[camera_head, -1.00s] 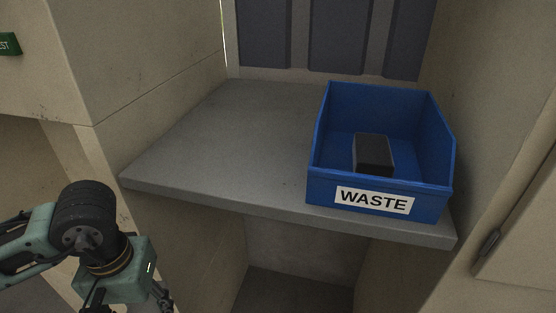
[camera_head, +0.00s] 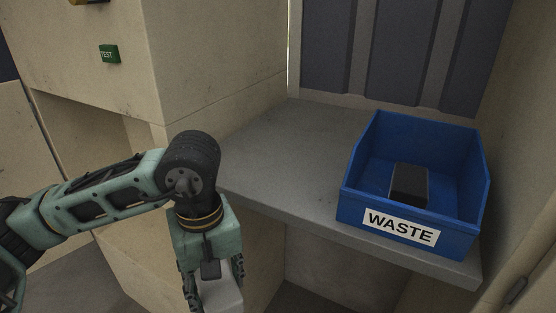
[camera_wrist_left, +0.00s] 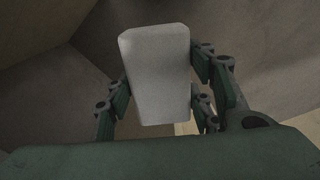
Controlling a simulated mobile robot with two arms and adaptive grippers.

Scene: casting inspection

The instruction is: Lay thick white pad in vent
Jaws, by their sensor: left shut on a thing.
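My left gripper (camera_head: 213,287) hangs pointing down in front of the beige cabinet, left of the grey shelf. It is shut on a thick white pad (camera_head: 222,296), whose lower part is cut off by the head view's bottom edge. In the left wrist view the pad (camera_wrist_left: 157,75) is a pale block between the two fingers of the gripper (camera_wrist_left: 163,100). No vent can be made out in these views. My right gripper is not in view.
A blue bin (camera_head: 355,200) labelled WASTE stands on the grey shelf (camera_head: 290,150) and holds a dark block (camera_head: 409,185). The shelf's left part is clear. A green TEST sign (camera_head: 109,54) is on the beige cabinet (camera_head: 215,50), which has an opening below.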

